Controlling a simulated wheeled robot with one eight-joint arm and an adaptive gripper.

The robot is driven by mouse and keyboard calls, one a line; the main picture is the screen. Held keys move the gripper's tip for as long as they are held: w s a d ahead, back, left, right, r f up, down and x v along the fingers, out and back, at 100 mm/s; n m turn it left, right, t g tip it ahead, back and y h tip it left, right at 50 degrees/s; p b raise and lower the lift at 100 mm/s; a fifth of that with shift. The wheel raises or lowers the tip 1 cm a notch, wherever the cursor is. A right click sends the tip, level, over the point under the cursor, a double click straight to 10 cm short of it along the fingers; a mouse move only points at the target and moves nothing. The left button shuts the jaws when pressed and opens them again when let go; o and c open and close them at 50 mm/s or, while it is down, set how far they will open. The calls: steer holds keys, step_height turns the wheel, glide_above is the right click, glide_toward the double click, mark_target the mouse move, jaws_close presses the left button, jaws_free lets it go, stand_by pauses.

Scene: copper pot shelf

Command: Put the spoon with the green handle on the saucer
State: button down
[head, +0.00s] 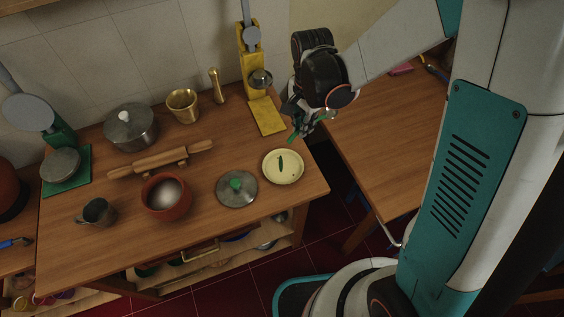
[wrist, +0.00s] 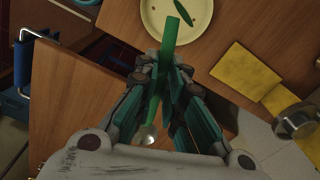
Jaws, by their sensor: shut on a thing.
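The saucer (head: 273,170) is a pale yellow round dish near the right end of the wooden table, with a dark green chili-like thing (head: 281,163) lying on it. The saucer also shows at the top of the wrist view (wrist: 152,25). My gripper (head: 305,122) is above the table's right edge, up and to the right of the saucer in the head view. In the wrist view, my gripper (wrist: 165,75) is shut on the spoon by its green handle (wrist: 171,38). The handle points toward the saucer, and the spoon's shiny bowl (wrist: 146,136) shows between my fingers.
A pot lid with a green knob (head: 236,188) lies left of the saucer. A yellow stand (head: 266,116) is behind it. A red-brown pot (head: 166,197), a rolling pin (head: 160,160) and a brass mortar (head: 183,105) stand farther left. A gap separates this table from another (head: 385,130) at right.

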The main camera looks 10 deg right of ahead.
mark_target(285, 172)
steer(key=a+r+m, duration=0.1)
steer(key=m, duration=0.1)
steer(key=s+a+r+m+p, duration=0.1)
steer(key=a+m, duration=0.1)
steer(key=s+a+r+m+p, duration=0.1)
steer(key=r+m, duration=0.1)
steer(key=shift+s+a, duration=0.15)
steer(key=shift+s, duration=0.1)
steer(key=f+b, duration=0.4)
steer(key=f, duration=0.2)
steer(key=f+m+b, duration=0.1)
steer(key=f+b, duration=0.3)
steer(key=f, duration=0.2)
steer(key=a+f+m+b, duration=0.1)
steer(key=f+b, duration=0.3)
steer(key=f, duration=0.3)
steer(key=shift+s+b, duration=0.4)
steer(key=shift+f, duration=0.1)
steer(key=shift+f, duration=0.15)
steer(key=c, duration=1.7)
jaws_free()
